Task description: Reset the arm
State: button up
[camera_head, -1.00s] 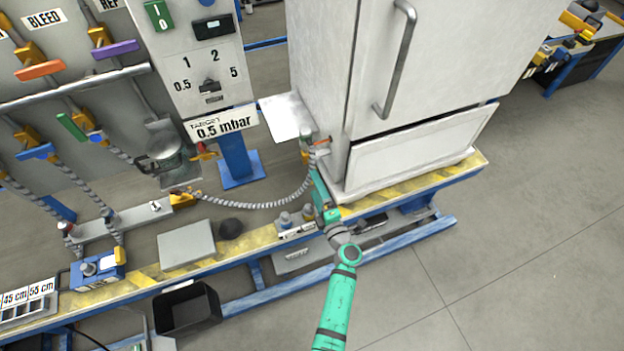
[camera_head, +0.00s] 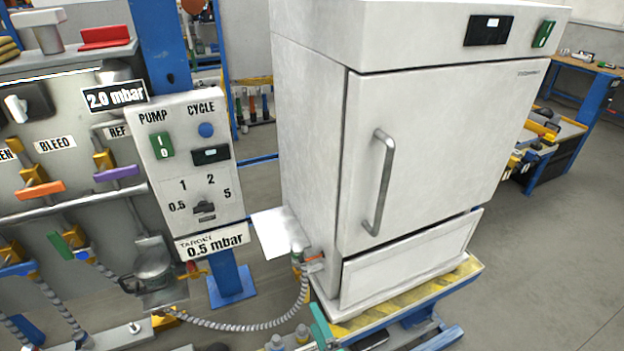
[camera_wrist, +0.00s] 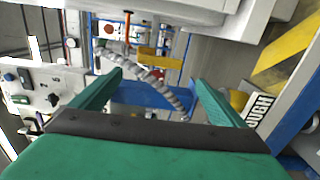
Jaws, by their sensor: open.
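My gripper (camera_head: 320,322) is at the bottom edge of the head view, in front of the white cabinet's lower left corner. In the wrist view my gripper (camera_wrist: 158,80) shows two green fingers spread apart, with nothing held between them. A grey ribbed hose (camera_wrist: 150,72) runs across the view beyond the fingers. In the head view the same hose (camera_head: 245,326) runs to a fitting (camera_head: 312,263) low on the cabinet's side. My gripper is below that fitting and apart from it. Most of my arm is out of view.
The white cabinet (camera_head: 412,150) has its door and lower panel shut. It stands on a bench with yellow-striped edging (camera_head: 400,302). A control panel (camera_head: 190,165) with a "0.5 mbar" sign stands left. Coloured valve handles (camera_head: 115,172) are farther left. Open floor (camera_head: 545,250) lies right.

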jog(key=s+r+m+h, duration=0.2)
jog(key=s+r+m, duration=0.3)
jog(key=s, duration=0.8)
jog(key=s+a+r+m+g+h, duration=0.1)
jog(key=s+r+m, duration=0.4)
jog(key=s+m, duration=0.5)
jog(key=s+a+r+m+h, duration=0.1)
jog(key=s+r+m+h, duration=0.3)
jog(key=s, duration=1.1)
jog(key=m, duration=0.3)
jog(key=shift+s+a+r+m, duration=0.15)
jog(key=shift+s+r+m, duration=0.15)
jog(key=shift+r+m, duration=0.1)
jog(key=shift+w, duration=0.15)
